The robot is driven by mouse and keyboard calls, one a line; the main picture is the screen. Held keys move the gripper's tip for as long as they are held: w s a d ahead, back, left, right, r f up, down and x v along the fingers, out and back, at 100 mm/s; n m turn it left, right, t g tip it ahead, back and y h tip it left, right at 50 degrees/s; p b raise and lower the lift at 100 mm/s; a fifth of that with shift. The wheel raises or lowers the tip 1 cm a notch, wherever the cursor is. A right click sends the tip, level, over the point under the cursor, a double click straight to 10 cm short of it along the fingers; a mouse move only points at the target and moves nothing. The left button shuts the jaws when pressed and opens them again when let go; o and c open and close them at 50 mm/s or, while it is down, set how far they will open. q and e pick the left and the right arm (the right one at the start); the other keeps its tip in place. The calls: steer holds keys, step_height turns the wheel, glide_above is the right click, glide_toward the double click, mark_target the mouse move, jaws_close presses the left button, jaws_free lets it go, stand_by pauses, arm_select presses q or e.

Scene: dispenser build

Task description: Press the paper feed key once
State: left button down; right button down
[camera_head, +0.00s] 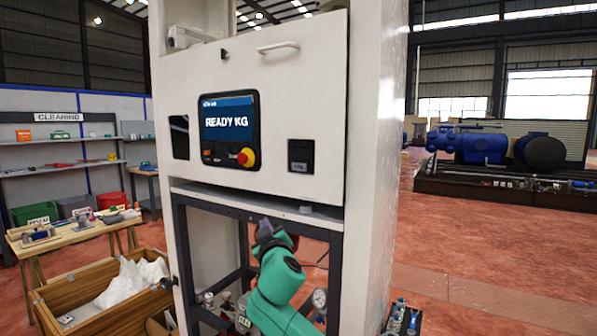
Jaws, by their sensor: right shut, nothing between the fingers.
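A tall white dispenser cabinet (270,60) fills the middle of the view. Its panel has a screen (229,118) reading "READY KG". Below the screen are a small orange button (208,152) and a red mushroom button (246,157) on a yellow base. A dark unit like a small printer (301,156) sits to the right. I cannot make out which small part is the paper feed key. My right gripper (266,226) is shut and empty, low in front of the frame below the panel, apart from the buttons. My left gripper is out of view.
A lower ledge (260,200) runs under the panel above an open dark frame. A wooden crate with white bags (132,282) and a wooden table stand at the left. Small bottles (398,315) stand at the lower right. Red floor is open to the right.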

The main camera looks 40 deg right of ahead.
steer(key=s+r+t+h, duration=0.1)
steer(key=s+r, duration=0.1)
steer(key=r, duration=0.4)
steer(key=s+a+r+m+t+h, duration=0.1)
steer(key=s+r, duration=0.2)
steer(key=r, duration=0.4)
steer(key=shift+s+a+r+p, duration=0.2)
steer(key=shift+s+p, duration=0.1)
steer(key=shift+p, duration=0.1)
steer(key=shift+w+f, duration=0.1)
glide_toward(292, 164)
steer(key=shift+a+x, duration=0.15)
steer(key=shift+x, duration=1.05)
steer(key=shift+a+x, duration=0.15)
steer(key=shift+x, duration=1)
steer(key=shift+w, duration=0.15)
steer(key=shift+w+d, duration=0.1)
steer(key=shift+d, duration=0.3)
